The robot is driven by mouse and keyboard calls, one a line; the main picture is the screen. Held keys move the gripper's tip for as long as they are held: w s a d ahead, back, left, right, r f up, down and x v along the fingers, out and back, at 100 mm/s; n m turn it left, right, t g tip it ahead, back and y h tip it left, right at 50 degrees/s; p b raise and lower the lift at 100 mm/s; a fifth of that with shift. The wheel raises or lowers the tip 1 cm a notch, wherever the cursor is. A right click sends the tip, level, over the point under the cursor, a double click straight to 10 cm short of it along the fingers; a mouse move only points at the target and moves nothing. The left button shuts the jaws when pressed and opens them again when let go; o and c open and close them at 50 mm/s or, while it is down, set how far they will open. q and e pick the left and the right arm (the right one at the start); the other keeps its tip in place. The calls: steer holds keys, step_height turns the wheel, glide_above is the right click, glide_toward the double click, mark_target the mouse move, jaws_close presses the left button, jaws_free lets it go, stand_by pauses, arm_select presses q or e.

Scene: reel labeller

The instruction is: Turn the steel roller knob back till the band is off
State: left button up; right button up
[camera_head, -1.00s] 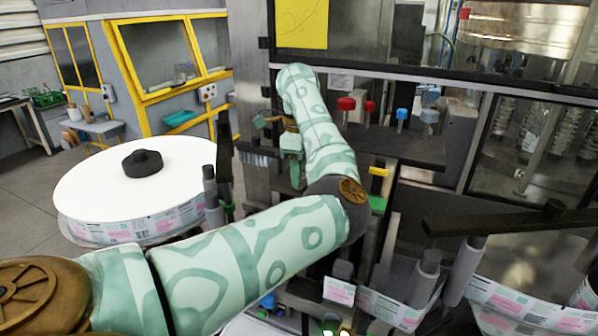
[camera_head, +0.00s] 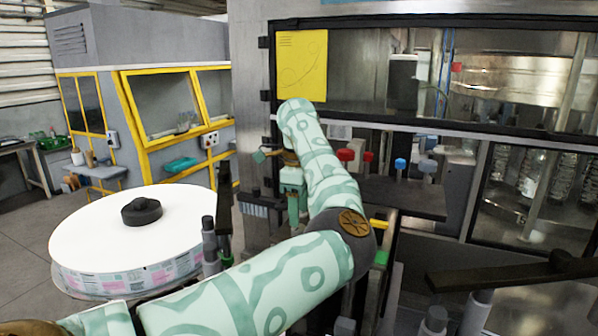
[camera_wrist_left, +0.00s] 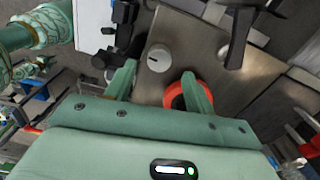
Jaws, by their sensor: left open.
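A round light-grey metal knob (camera_wrist_left: 159,58) with a dark mark on its face shows in the left wrist view, on a grey metal plate (camera_wrist_left: 205,45). It looks like the steel roller knob. My left gripper (camera_wrist_left: 160,82) is open, with one finger on each side of the picture below the knob. In the head view my left gripper (camera_head: 294,207) hangs fingers down in front of the machine, and I cannot make out the steel knob there. I cannot make out the band. My right gripper is not in view.
A red round part (camera_wrist_left: 175,97) is partly behind one finger. Red knobs (camera_head: 346,155) and a blue knob (camera_head: 400,164) stand by a dark shelf (camera_head: 405,196). A large white reel (camera_head: 95,235) with a black hub lies at left. A dark bar (camera_head: 505,272) crosses at lower right.

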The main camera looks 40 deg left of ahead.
arm_select(q)
step_height(320, 180, up, 12)
steer(key=shift+r+p, duration=0.15)
steer(key=shift+p, duration=0.15)
stand_by(0.8)
